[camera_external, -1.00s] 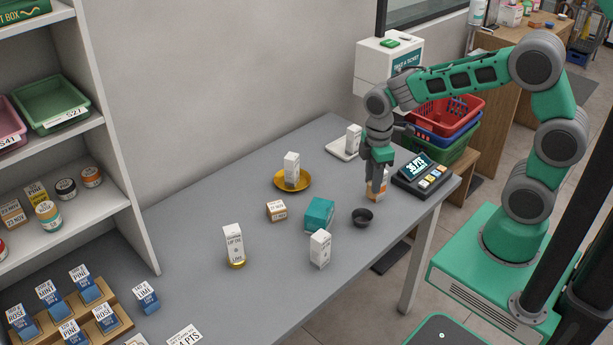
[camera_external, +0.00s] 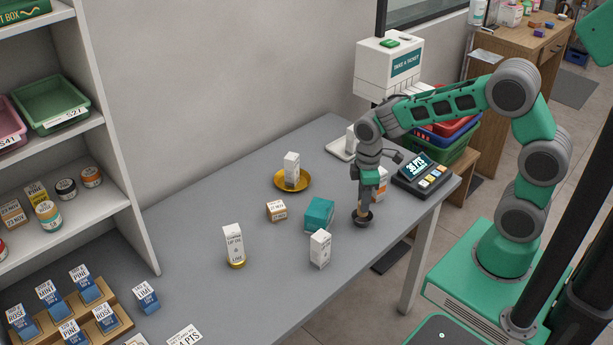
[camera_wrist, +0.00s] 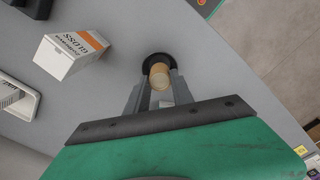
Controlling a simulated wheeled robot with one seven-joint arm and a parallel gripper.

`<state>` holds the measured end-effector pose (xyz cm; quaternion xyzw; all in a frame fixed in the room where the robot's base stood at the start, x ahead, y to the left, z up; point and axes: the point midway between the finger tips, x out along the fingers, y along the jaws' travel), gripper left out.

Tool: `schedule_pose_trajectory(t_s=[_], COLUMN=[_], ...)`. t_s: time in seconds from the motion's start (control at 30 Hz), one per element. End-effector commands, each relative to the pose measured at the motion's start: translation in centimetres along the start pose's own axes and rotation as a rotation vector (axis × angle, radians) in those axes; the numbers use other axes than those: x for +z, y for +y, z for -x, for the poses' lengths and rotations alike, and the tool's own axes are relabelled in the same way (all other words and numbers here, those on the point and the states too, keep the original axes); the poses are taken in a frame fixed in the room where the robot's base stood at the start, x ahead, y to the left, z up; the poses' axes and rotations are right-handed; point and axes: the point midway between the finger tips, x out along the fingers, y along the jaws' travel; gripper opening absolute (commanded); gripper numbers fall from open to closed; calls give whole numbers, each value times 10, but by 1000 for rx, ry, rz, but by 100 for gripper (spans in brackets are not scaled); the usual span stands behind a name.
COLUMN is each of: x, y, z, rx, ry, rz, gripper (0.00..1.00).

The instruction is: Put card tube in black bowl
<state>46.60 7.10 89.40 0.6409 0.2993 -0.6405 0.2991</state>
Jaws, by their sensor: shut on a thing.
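The card tube (camera_wrist: 159,76) is a short tan cylinder between the fingertips of my gripper (camera_wrist: 157,90) in the wrist view. My gripper (camera_external: 364,205) is shut on it and points down over the black bowl (camera_external: 362,220) in the external view. The small round black bowl (camera_wrist: 157,58) also shows behind the tube in the wrist view. The tube's lower end is at or inside the bowl's opening; I cannot tell whether it touches the bottom.
A white and orange box (camera_wrist: 70,53) stands close to the bowl. A teal box (camera_external: 319,214) and a white carton (camera_external: 320,249) are to its left. A card terminal (camera_external: 423,175) is to the right, near the counter's edge.

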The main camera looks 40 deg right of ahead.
Motion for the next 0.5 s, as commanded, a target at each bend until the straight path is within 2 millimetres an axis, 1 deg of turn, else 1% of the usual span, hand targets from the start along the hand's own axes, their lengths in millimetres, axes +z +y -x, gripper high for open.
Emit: schedule_pose_trajectory(t_s=[0.03, 0.1, 0.2, 0.5], x=[0, 0, 0, 0], y=[0, 0, 0, 0], z=[-13, -21, -28, -29], rx=[-1, -1, -1, -1], ry=[-1, -1, -1, -1], rz=[0, 0, 0, 0], gripper=[0, 0, 0, 0])
